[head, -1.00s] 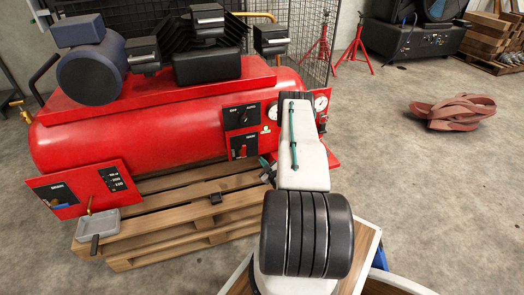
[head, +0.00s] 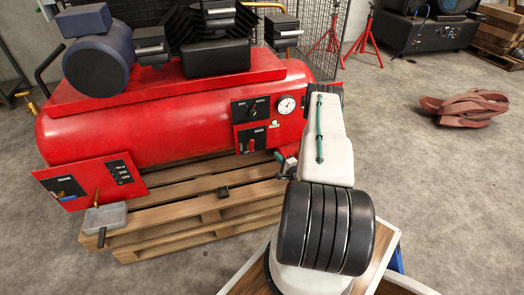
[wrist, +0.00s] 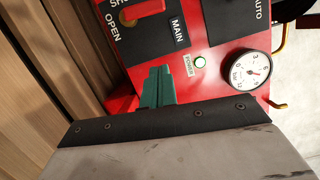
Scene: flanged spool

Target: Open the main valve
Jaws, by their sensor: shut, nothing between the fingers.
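The main valve (head: 251,142) is a black plate with a red lever, low on the front of the red compressor tank. In the wrist view the red lever (wrist: 140,12) is cut off by the top edge, beside the "OPEN" lettering and the MAIN label (wrist: 178,32). My gripper (head: 285,163) is right of and a little below the valve plate, partly hidden by my arm. Its green fingers (wrist: 157,86) are closed together and empty, pointing toward the panel, apart from the lever. I cannot tell the exact lever setting.
An OFF/AUTO switch plate (head: 251,107) sits just above the valve, with a round gauge (head: 287,105) to its right. A drain panel (head: 90,184) is at the tank's left end. A wooden pallet (head: 200,208) lies underneath. Open floor (head: 440,190) is at right.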

